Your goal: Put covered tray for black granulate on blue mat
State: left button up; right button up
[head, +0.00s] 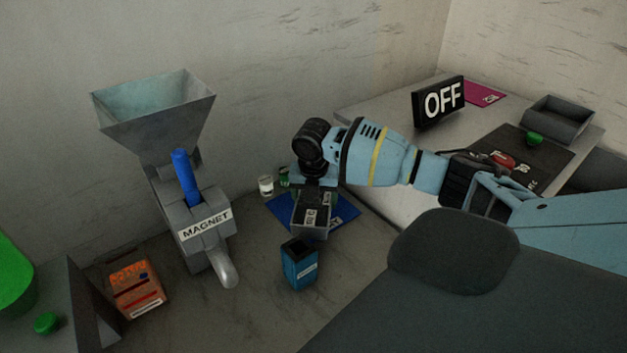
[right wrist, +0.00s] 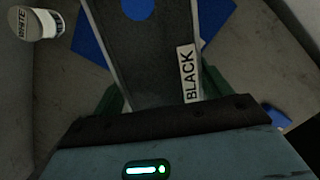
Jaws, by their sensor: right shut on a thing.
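My right gripper (head: 313,194) is shut on a dark grey tray (head: 309,221), which has a pale label on its near side. In the right wrist view the tray (right wrist: 150,65) lies between the green fingers, with a label reading BLACK and a blue dot on top. The blue mat (head: 344,209) lies under and around the tray in the head view; parts of it also show beside the tray in the right wrist view (right wrist: 88,42). Whether the tray touches the mat or hangs just above it, I cannot tell. My left gripper is not in view.
A white-labelled jar (head: 266,186) and a green jar (head: 284,177) stand behind the mat. A blue container (head: 300,266) stands in front. A grey hopper machine (head: 200,228) marked MAGNET is left, beside an orange box (head: 137,288). An open grey tray (head: 556,119) sits far right.

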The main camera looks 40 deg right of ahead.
aim_at(314, 201)
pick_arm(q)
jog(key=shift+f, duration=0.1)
pick_arm(e)
jog(key=shift+f, duration=2.4)
jog(key=shift+f, duration=0.1)
jog(key=shift+f, duration=0.1)
jog(key=o, duration=1.3)
jog(key=shift+o, duration=0.2)
jog(key=r, duration=0.3)
jog(key=a+r, duration=0.1)
jog(key=r, duration=0.3)
jog(key=s+r, duration=0.1)
jog(key=r, duration=0.3)
jog(key=shift+a+p, duration=0.15)
jog(key=shift+p, duration=0.25)
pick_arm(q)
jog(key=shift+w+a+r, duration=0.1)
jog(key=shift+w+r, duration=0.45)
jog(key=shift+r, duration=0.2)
pick_arm(e)
jog(key=shift+a+r, duration=0.1)
jog(key=shift+r, duration=0.45)
